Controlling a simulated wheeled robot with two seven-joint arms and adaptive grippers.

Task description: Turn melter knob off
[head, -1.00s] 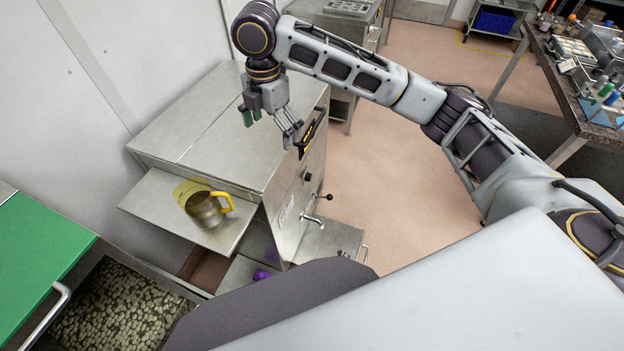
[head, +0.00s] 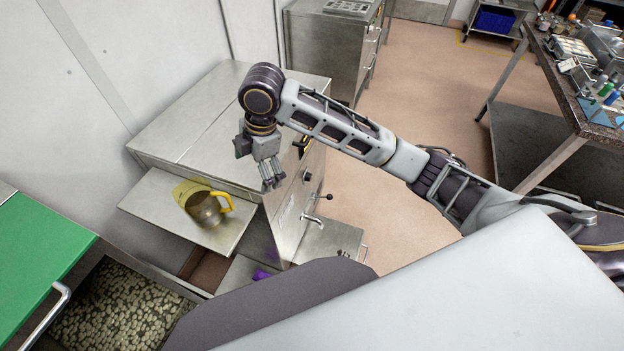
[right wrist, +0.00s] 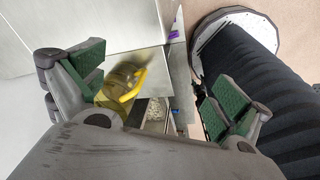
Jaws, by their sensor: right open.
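The melter (head: 190,125) is a steel cabinet with a flat top, left of centre in the head view. A small dark knob (head: 307,175) sits on its front panel, above a tap (head: 313,219) with a black-tipped lever (head: 327,196). My right gripper (head: 272,184) hangs near the melter's front top edge, left of the knob and apart from it in the picture. Its fingers are open and empty. The right wrist view shows its green-padded fingers (right wrist: 158,85) spread apart; I cannot make out the knob there. My left gripper is not in view.
A pitcher with a yellow handle (head: 205,208) stands on the side shelf (head: 160,207); it also shows between the fingers in the right wrist view (right wrist: 122,88). A green-topped surface (head: 40,260) lies at left. A cluttered bench (head: 560,95) is at right. Floor before the melter is open.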

